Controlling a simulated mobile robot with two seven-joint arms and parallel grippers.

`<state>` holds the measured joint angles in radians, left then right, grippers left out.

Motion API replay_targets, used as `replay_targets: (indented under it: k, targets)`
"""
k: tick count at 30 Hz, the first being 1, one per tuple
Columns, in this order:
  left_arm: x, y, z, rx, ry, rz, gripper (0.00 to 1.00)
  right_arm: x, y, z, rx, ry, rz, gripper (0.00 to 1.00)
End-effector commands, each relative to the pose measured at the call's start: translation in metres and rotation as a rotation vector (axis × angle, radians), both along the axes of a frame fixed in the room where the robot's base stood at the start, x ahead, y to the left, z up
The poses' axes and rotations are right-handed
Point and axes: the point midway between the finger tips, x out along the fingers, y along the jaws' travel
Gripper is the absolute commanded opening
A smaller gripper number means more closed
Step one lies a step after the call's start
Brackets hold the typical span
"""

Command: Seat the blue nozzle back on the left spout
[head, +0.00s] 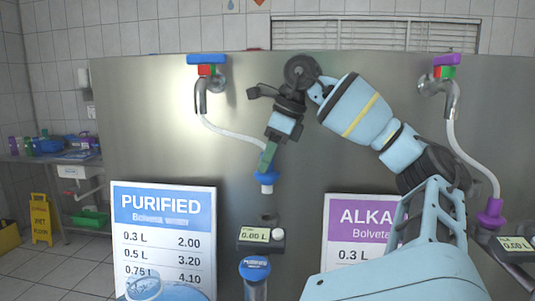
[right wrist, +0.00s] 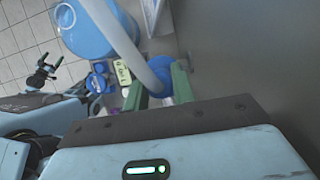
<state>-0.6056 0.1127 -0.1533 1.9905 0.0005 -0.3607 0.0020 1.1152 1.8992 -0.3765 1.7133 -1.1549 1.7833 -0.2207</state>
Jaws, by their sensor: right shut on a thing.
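The blue nozzle (head: 266,177) is at the end of a white hose (head: 232,131) that comes from the left tap. My right gripper (head: 268,157) is shut on the nozzle and holds it roughly upright. In the right wrist view the nozzle (right wrist: 165,75) sits between the green fingers (right wrist: 158,92). The left spout, a dark stub (head: 268,216) on the steel panel, is a short way below the nozzle in the head view, with a visible gap. I cannot tell their distance in depth.
A display (head: 260,236) and a blue-capped cylinder (head: 255,267) are below the spout. The PURIFIED sign (head: 165,228) is left, the ALKA sign (head: 352,225) right. A purple nozzle (head: 490,214) sits at the right. A blue jug (right wrist: 95,30) shows in the wrist view.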

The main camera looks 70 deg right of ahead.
Motion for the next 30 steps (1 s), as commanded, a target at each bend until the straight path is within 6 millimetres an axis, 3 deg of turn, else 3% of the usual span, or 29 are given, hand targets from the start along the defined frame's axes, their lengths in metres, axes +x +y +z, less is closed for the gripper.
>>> replay_targets:
  k: [30]
  targets:
    - [0.000,0.000,0.000,0.000,0.001,0.000,1.00,-0.001,0.000,-0.034,0.000,0.000,0.000,0.00]
